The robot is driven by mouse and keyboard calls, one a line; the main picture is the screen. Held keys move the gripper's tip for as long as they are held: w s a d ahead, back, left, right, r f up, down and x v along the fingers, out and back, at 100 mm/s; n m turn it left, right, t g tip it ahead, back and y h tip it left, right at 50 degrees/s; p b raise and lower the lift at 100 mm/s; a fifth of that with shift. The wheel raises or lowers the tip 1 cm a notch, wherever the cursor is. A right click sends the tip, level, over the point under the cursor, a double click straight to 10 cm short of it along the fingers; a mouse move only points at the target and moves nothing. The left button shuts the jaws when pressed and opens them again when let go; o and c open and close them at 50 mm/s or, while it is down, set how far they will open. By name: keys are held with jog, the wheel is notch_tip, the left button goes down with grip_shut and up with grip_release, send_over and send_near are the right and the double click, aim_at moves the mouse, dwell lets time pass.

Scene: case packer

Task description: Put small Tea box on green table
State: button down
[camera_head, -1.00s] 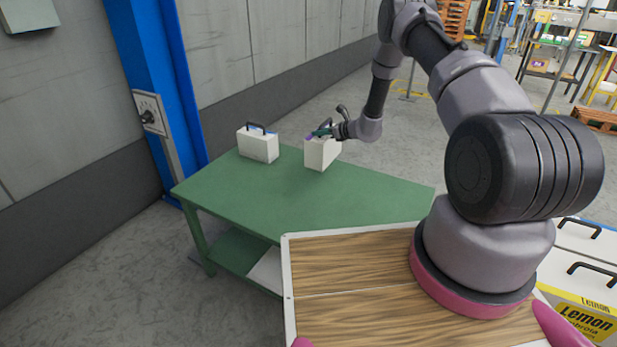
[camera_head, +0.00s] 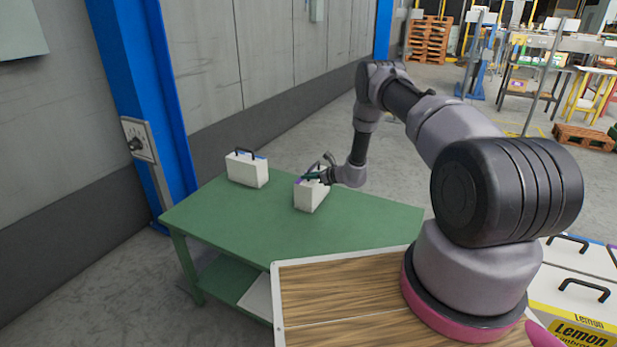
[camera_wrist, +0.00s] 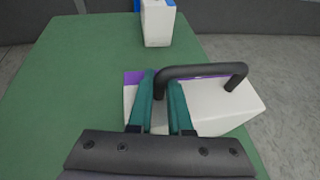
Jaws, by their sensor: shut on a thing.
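A small white box (camera_head: 310,195) with a black handle and purple markings is at the right part of the green table (camera_head: 250,222). It looks upright and at tabletop level; I cannot tell whether its base touches the top. My gripper (camera_head: 318,178) is shut on its black handle from the right side. In the wrist view, the teal fingers (camera_wrist: 160,100) close around the handle above the white box (camera_wrist: 215,108). The box's label is not readable, and the fingers hide part of its top.
A second white box (camera_head: 247,168) with a black handle and blue marking stands at the table's back left. Boxes marked Lemon (camera_head: 580,325) are at the lower right. The table's front left is clear.

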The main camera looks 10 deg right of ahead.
jog(key=c, duration=0.8)
grip_release()
jog(key=shift+c, duration=0.2)
